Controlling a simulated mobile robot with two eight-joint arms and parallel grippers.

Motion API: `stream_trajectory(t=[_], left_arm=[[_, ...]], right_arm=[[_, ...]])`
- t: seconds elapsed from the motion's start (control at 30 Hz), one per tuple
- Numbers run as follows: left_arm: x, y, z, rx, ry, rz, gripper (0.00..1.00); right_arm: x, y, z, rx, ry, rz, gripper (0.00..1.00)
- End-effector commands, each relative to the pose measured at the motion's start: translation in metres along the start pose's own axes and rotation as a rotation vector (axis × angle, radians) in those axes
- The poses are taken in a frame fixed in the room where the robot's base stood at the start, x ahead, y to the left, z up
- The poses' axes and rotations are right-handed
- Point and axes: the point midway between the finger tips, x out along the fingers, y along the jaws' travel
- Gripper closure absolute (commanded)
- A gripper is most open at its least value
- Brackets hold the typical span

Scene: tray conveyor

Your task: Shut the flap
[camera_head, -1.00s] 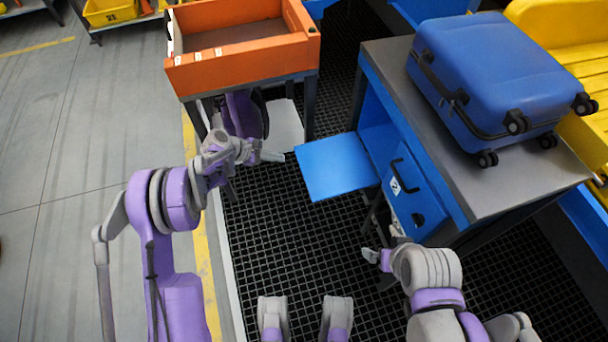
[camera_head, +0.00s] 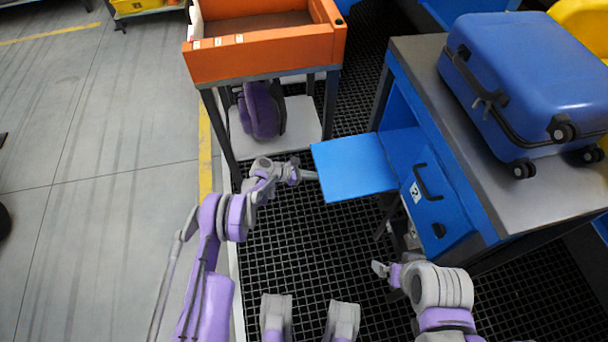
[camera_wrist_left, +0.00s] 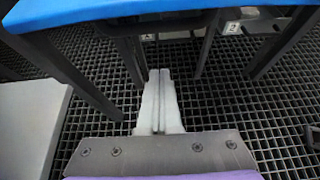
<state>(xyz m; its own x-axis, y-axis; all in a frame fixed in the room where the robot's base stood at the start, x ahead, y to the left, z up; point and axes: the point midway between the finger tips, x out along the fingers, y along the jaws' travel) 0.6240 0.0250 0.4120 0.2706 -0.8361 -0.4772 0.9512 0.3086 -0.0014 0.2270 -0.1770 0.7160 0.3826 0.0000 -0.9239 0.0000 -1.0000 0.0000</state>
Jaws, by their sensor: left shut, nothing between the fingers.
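The blue flap (camera_head: 352,166) stands open, sticking out to the left from the blue cabinet (camera_head: 448,172) at about level. In the left wrist view the flap's edge (camera_wrist_left: 112,10) runs across the top, above my fingers. My left gripper (camera_head: 314,175) is shut and empty, with its tips close to the flap's left edge; it also shows in the left wrist view (camera_wrist_left: 160,76). I cannot tell whether it touches. My right gripper (camera_head: 379,268) is low in front of the cabinet; its finger gap is not clear.
A blue suitcase (camera_head: 520,85) lies on the cabinet's grey top. An orange tray (camera_head: 265,61) sits on a stand to the left, with a purple bag (camera_head: 259,110) on its lower shelf. A blue drawer front with a black handle (camera_head: 428,182) is right of the flap. Dark grating (camera_head: 290,235) covers the floor.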

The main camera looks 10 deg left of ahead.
Motion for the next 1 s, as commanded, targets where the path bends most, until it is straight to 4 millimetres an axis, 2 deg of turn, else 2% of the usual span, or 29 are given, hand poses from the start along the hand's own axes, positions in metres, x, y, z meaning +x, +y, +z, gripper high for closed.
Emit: stream_trajectory(t=[0.03,0.1,0.3,0.77,1.0], left_arm=[[0.007,0.000,0.002,0.001,0.000,0.000,1.00],[-0.001,0.001,0.017,0.000,0.000,0.002,1.00],[-0.008,0.000,0.035,0.001,0.000,0.001,1.00],[-0.009,0.000,0.038,0.001,0.002,0.001,1.00],[-0.017,0.000,0.048,0.001,0.045,0.000,1.00]], right_arm=[[0.002,0.000,0.001,0.000,-0.001,0.000,0.00],[-0.002,0.000,-0.001,0.000,0.001,0.000,0.00],[-0.004,0.000,-0.001,0.000,0.001,0.000,0.00],[-0.004,0.000,-0.001,0.000,0.001,0.000,0.00],[-0.008,0.000,-0.003,0.000,0.003,0.000,0.00]])
